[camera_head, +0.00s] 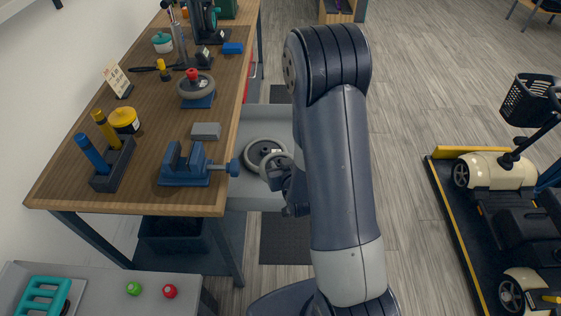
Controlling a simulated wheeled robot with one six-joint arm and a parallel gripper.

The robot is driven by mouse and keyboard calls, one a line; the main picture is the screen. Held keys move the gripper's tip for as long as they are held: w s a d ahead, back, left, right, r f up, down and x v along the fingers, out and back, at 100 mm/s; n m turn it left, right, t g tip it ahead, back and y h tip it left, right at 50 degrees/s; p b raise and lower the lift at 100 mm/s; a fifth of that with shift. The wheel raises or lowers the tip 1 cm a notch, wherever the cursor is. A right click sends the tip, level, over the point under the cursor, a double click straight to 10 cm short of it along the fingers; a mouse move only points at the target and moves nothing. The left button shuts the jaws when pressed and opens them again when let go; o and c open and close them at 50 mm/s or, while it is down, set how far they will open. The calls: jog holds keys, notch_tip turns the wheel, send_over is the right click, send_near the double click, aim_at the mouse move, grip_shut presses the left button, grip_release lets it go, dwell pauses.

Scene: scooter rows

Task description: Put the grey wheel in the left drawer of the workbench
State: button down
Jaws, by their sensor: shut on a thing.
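The workbench (150,110) stands at the left. A light grey drawer (261,197) is pulled out from its right side, open at the top. The right part of the drawer is hidden behind my arm.
A blue vise (183,169) with its handle sticking out towards the drawer and a grey block (206,130) are near the bench edge. A wheel on a blue stand (196,87) is farther back. Scooters (500,172) stand right; the floor between is clear.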

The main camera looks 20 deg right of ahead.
jog(key=w+d+f+b, duration=0.1)
jog(key=b, duration=0.1)
jog(key=w+f+b, duration=0.1)
jog(key=b, duration=0.1)
jog(key=shift+w+d+f, duration=0.15)
jog(key=shift+d+f, duration=0.15)
jog(key=shift+d, duration=0.05)
jog(key=shift+n+y, duration=0.3)
jog(key=d+b, duration=0.1)
jog(key=w+d+b, duration=0.1)
jog(key=w+d+f+b, duration=0.1)
jog(key=d, duration=0.1)
jog(key=d+f+b, duration=0.1)
jog(key=d+b, duration=0.3)
jog(key=d, duration=0.6)
jog(key=shift+s+d+f+b, duration=0.15)
jog(key=shift+f+b, duration=0.4)
jog(key=shift+f, duration=1.95)
jog(key=shift+s+d+f+b, duration=0.15)
jog(key=shift+f+b, duration=0.35)
jog(key=shift+f, duration=2)
jog(key=shift+w, duration=0.1)
jog(key=shift+f, duration=0.25)
jog(key=c, duration=1)
grip_release()
jog(key=shift+r, duration=0.1)
